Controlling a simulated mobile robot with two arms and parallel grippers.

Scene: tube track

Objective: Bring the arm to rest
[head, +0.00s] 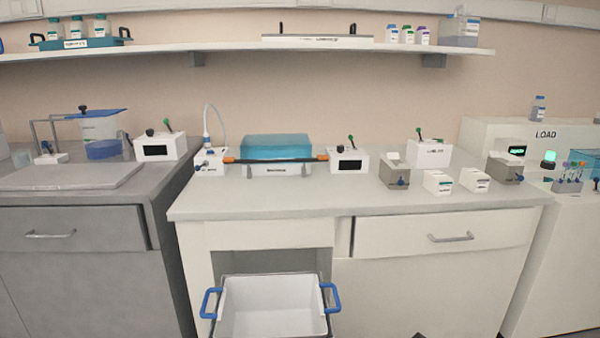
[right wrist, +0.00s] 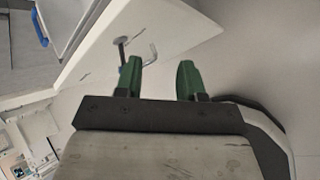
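My right gripper (right wrist: 160,78) shows in the right wrist view with its two green fingers apart and nothing between them. Beyond the fingers, the wrist view shows a white cabinet face (right wrist: 150,25) with a bent metal handle, at a steep tilt. No arm or gripper of mine shows clearly in the head view. My left gripper is in neither view.
A white bench (head: 350,200) with several small devices stands ahead, beside a grey bench (head: 90,225) at left. An open white bin (head: 270,305) with blue handles stands in front of it. A shelf (head: 230,51) runs along the wall.

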